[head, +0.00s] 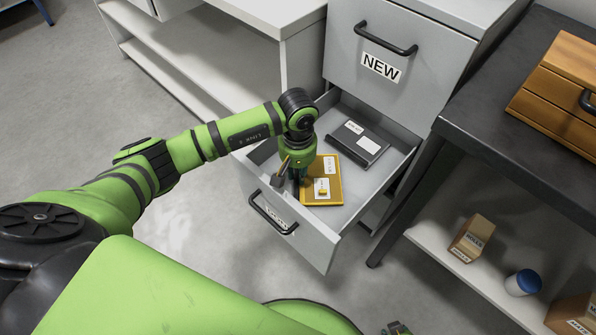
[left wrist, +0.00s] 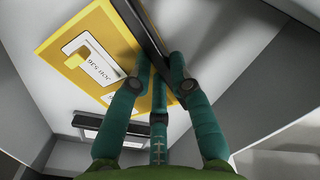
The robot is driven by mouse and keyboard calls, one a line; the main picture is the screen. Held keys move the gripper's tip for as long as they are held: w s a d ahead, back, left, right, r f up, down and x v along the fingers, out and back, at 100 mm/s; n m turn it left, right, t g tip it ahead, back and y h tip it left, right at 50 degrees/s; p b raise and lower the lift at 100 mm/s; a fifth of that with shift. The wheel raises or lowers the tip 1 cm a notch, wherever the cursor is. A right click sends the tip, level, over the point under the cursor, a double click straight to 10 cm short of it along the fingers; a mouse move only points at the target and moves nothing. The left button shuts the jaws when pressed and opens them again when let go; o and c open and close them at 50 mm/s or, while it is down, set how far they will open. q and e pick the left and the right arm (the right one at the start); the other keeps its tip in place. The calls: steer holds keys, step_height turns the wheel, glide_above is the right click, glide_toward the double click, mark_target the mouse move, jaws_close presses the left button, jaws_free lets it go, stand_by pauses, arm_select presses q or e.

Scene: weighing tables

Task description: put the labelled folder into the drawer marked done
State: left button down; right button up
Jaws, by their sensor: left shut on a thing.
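The yellow folder (head: 335,190) lies flat or nearly so in the open lower drawer (head: 326,240); I cannot tell if it touches the bottom. It has a white label and a small yellow block on its face; it also shows in the left wrist view (left wrist: 65,45). My left gripper (head: 290,178) reaches down into the drawer at the folder's left side. In the left wrist view its teal fingers (left wrist: 162,75) are shut on a dark strip that runs along the folder's edge. The drawer's front label is partly hidden by its handle. A bit of my right gripper (head: 397,328) shows at the bottom edge.
A dark grey folder (head: 357,142) with white labels lies behind the yellow one. The drawer marked NEW (head: 382,66) above is shut. A dark table (head: 500,120) on the right carries a wooden drawer box (head: 560,95). A white shelf unit (head: 215,50) stands behind left.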

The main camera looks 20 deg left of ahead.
arm_select(q)
steer(key=shift+f, duration=0.1)
steer(key=shift+f, duration=0.2)
steer(key=c, duration=1.1)
jaws_free()
steer(key=shift+r, duration=0.1)
steer(key=shift+c, duration=0.2)
steer(key=shift+r, duration=0.1)
step_height(320, 180, up, 12)
steer(key=shift+p, duration=0.3)
